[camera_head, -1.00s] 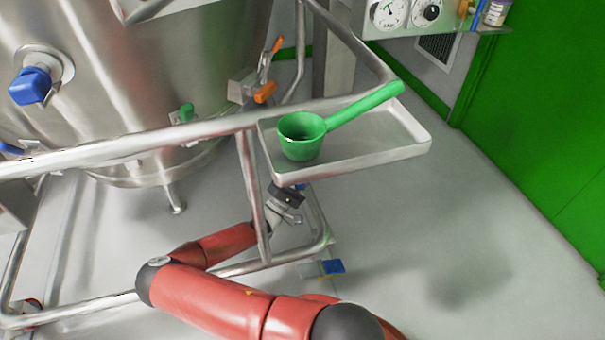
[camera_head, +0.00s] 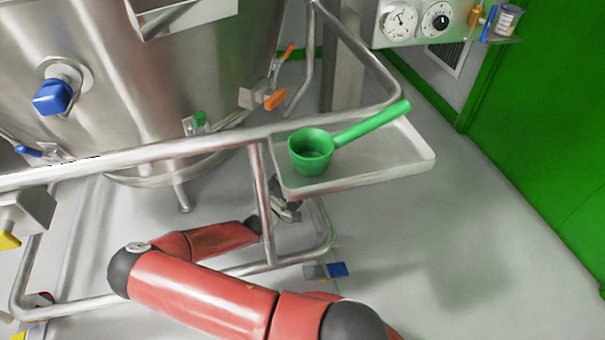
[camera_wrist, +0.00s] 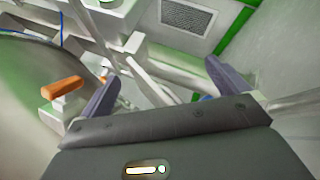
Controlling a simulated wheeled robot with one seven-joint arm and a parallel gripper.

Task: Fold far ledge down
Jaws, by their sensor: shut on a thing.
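The far ledge (camera_head: 400,171) is a shallow pale metal tray on the outer end of the rail frame, standing out level. A green scoop (camera_head: 312,150) rests on it, its handle over the back rim. My gripper (camera_head: 286,208) is low beneath the ledge, partly hidden by the ledge and a frame post. In the wrist view my gripper (camera_wrist: 162,71) has two grey fingers set apart, with a pale metal part (camera_wrist: 150,82) between them. It is shut on that part; whether it belongs to the ledge's support is unclear.
The tubular rail (camera_head: 150,152) and post (camera_head: 263,205) stand close to my arm. A steel vessel (camera_head: 150,85) with an orange-handled valve (camera_head: 273,100) is behind. A blue-ended fitting (camera_head: 337,269) sits low on the frame. Floor to the right is clear.

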